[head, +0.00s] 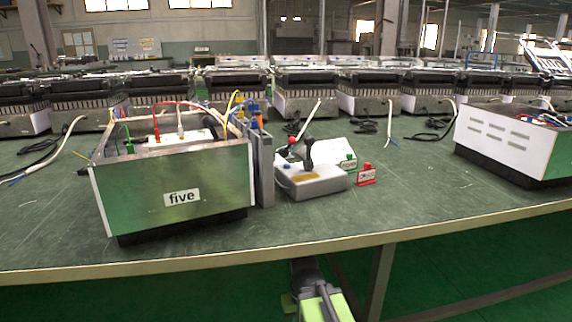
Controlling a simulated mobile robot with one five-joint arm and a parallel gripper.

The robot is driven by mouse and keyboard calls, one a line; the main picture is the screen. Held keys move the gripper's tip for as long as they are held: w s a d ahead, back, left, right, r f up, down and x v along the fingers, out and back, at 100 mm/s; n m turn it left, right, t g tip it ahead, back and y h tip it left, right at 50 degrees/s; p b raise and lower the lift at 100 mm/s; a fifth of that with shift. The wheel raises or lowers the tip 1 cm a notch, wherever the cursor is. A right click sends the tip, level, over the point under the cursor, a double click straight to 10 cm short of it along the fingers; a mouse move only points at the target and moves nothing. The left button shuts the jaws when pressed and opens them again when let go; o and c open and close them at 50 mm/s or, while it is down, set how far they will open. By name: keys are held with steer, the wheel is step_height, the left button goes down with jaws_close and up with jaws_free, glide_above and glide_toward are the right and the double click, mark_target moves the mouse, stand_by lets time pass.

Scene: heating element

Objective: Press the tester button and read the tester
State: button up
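The tester looks to be a light grey box (312,185) on the green table, right of the metal unit labelled "five" (165,190). A black upright part (309,153) and a yellowish label (305,177) show on its top. A small blue spot (287,166) on its left top may be the button, but it is too small to tell. No reading is legible. My arm's end with my gripper (306,270) shows in green and black at the bottom middle, below the table's front edge and apart from the tester. Its fingers are not clear.
A white-sided unit (507,140) sits at the right. The table front (420,205) between is clear.

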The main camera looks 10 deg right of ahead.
jaws_close()
steer(key=shift+d, duration=0.1)
stand_by(1.4)
